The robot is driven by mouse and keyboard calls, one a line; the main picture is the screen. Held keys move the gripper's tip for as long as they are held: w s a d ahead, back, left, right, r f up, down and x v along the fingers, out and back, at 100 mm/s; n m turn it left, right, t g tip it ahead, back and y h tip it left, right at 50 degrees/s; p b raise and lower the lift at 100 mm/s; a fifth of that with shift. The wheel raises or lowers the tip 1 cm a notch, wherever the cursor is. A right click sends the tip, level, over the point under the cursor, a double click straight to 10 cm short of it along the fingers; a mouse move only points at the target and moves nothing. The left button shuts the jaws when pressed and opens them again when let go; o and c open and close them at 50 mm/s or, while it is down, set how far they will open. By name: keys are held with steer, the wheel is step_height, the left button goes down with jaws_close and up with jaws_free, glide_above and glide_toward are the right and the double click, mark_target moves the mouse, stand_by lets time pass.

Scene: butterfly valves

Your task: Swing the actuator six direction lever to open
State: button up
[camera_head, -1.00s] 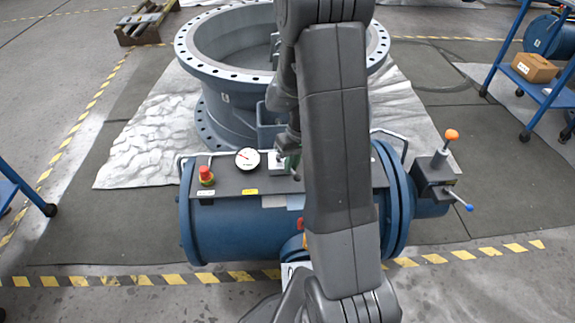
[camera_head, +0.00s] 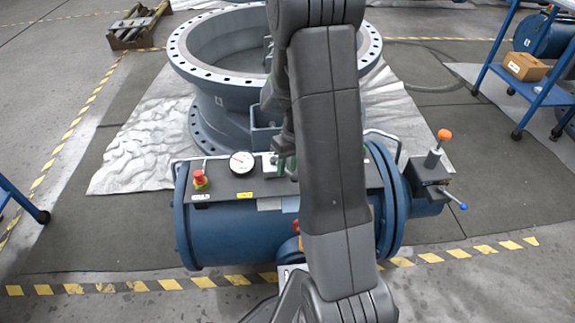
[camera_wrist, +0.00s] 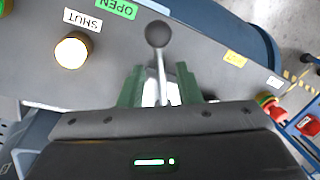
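The direction lever (camera_wrist: 157,60) shows in the wrist view as a thin metal rod with a dark ball knob (camera_wrist: 158,34). My gripper (camera_wrist: 160,76) has two green fingers, one on each side of the rod. The fingers stand apart, with visible gaps beside the rod, and the knob sticks out beyond them. A green OPEN label (camera_wrist: 116,8) and a white SHUT label (camera_wrist: 82,20) lie up and left of the knob. In the head view the actuator is a blue cylinder (camera_head: 235,235) with a grey top panel (camera_head: 225,187). My arm hides most of the gripper and lever there.
On the panel are a pale round knob or lamp (camera_wrist: 71,50), a red button (camera_head: 199,177) and a dial gauge (camera_head: 242,162). An orange-knobbed valve block (camera_head: 433,180) is at the right end. A large flanged ring (camera_head: 222,105) stands behind.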

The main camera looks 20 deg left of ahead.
step_height(320, 180, up, 14)
steer(key=w+d+p, duration=0.1)
steer(key=w+p, duration=0.1)
steer(key=p, duration=0.1)
steer(key=shift+d+f, duration=0.2)
steer(key=shift+f, duration=0.05)
steer(key=shift+w, duration=0.1)
steer(key=f+b, duration=0.1)
steer(key=f, duration=0.3)
steer(key=s+a+f+b, duration=0.1)
steer(key=f, duration=0.4)
steer(key=s+f+b, duration=0.1)
steer(key=f, duration=0.3)
steer(key=shift+s+a+f, duration=0.15)
steer(key=shift+a+f, duration=0.1)
steer(key=shift+f, duration=0.05)
steer(key=shift+r, duration=0.1)
steer(key=shift+f, duration=0.4)
steer(key=shift+s+a+r+m, duration=0.1)
steer(key=shift+s+r+m, duration=0.05)
steer(key=shift+r+m, duration=0.15)
steer(key=shift+s+a+m, duration=0.15)
steer(key=shift+s+m, duration=0.15)
steer(key=shift+m, duration=0.3)
stand_by(0.5)
